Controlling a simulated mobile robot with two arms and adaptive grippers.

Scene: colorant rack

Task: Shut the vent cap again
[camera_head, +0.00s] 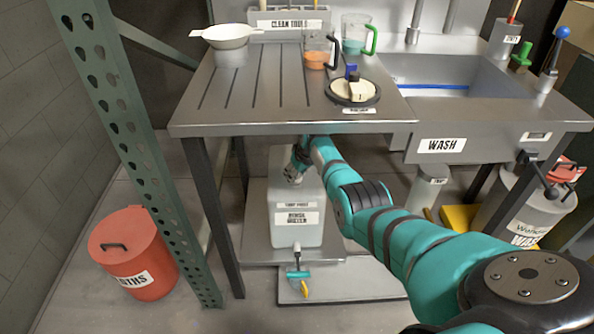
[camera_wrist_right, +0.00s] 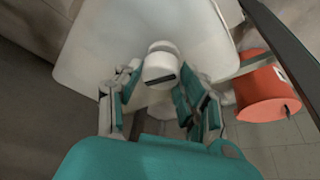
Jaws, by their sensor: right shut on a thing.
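The rinse water container (camera_head: 297,205) is a pale, translucent box standing on a low shelf below the counter. It fills the upper part of the right wrist view (camera_wrist_right: 92,45). The vent cap (camera_wrist_right: 160,64) is a small white round piece with a dark slot, on top of the container. My right gripper (camera_wrist_right: 158,80) has its fingers on both sides of the cap and is shut on it. In the head view the right gripper (camera_head: 296,168) is at the container's top, partly under the counter edge, and the cap is hidden there. My left gripper is not in view.
The metal counter (camera_head: 215,100) overhangs the container. A counter leg (camera_head: 212,215) and a green perforated post (camera_head: 130,130) stand to the left. A red lidded bin (camera_head: 140,275) stands on the floor there. A spigot (camera_head: 298,272) with a teal handle is at the container's front.

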